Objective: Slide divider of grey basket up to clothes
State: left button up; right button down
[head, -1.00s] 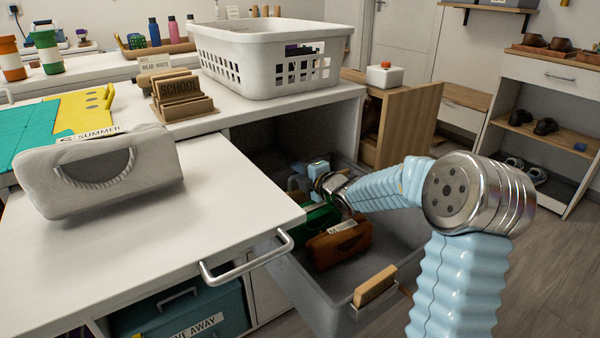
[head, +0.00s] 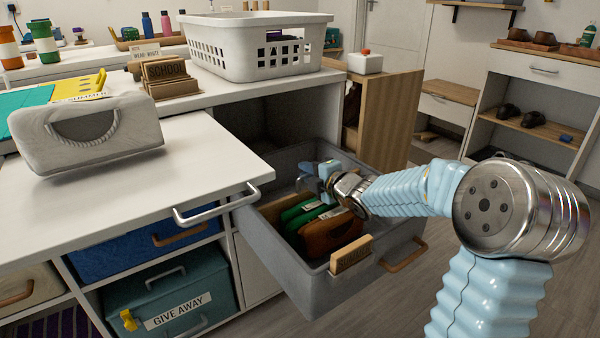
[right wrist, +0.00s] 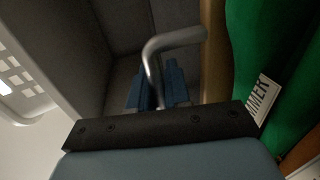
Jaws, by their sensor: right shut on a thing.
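The grey basket (head: 325,285) sits pulled out below the white counter. Inside it, a green clothes bundle (head: 300,212) and a brown one (head: 330,235) stand side by side near the front, with white labels. My right gripper (head: 318,178) is inside the basket behind them. In the right wrist view its blue fingers (right wrist: 158,88) are shut on the bent metal handle (right wrist: 170,42) of the divider (right wrist: 213,50), a wood-edged panel. The divider stands beside the green bundle (right wrist: 265,60); I cannot tell whether they touch. My left gripper is out of view.
A white pull-out board (head: 190,165) with a metal handle juts out left of the basket, carrying a pale grey bag (head: 85,140). A white perforated basket (head: 255,45) stands on the counter above. A teal give-away box (head: 170,295) is lower left. Open floor lies to the right.

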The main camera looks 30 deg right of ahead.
jog(key=v, duration=0.2)
jog(key=f+v, duration=0.1)
jog(key=v, duration=0.4)
jog(key=shift+s+f, duration=0.2)
jog(key=shift+s, duration=0.2)
jog(key=c, duration=1.2)
grip_release()
jog(key=shift+o, duration=0.2)
jog(key=p+v, duration=0.2)
jog(key=v, duration=1.1)
jog(key=shift+s, duration=0.35)
jog(key=shift+r, duration=0.2)
